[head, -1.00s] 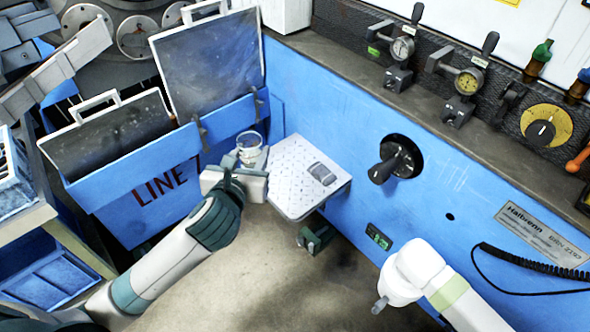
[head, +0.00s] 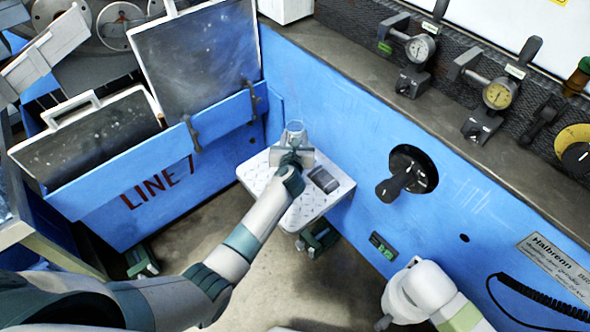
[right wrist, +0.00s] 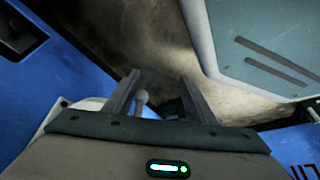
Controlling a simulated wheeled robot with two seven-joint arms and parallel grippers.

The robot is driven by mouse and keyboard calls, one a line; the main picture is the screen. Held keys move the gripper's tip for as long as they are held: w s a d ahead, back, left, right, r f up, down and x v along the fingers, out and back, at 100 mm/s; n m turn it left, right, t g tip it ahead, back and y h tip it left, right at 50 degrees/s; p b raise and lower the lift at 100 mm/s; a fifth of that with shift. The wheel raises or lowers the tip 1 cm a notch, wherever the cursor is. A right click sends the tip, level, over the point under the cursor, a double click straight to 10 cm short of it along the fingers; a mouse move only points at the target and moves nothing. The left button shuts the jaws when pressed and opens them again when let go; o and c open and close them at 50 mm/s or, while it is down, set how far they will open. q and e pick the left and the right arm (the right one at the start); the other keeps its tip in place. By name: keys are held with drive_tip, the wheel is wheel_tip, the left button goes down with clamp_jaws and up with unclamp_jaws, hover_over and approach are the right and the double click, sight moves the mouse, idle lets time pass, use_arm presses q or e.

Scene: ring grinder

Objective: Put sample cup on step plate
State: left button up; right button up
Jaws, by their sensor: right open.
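The sample cup (head: 294,131) is a small clear, glassy cup, upright, at the far side of the step plate. My left gripper (head: 293,152) reaches over the plate and appears shut on the cup; its fingers and wrist hide the cup's lower part. I cannot tell whether the cup touches the plate. The step plate (head: 304,208) is a light patterned shelf on the blue machine wall. My right gripper (right wrist: 160,82) is open and empty in the right wrist view, above the floor. Its fingers are not clear in the head view.
A dark grey rectangular pad (head: 323,179) lies on the plate, right of my left wrist. The blue LINE 7 bin (head: 110,205) with raised grey lids stands left. A black rotary knob (head: 398,180) protrudes from the wall right of the plate. Gauges (head: 420,48) line the ledge above.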

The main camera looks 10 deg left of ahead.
use_arm(q)
drive_tip(key=shift+w+d+f, duration=0.35)
drive_tip(key=shift+d+f, duration=0.3)
drive_tip(key=shift+f, duration=0.1)
use_arm(e)
drive_tip(key=shift+w+d, duration=0.15)
drive_tip(key=shift+d, duration=0.15)
drive_tip(key=shift+a, duration=0.2)
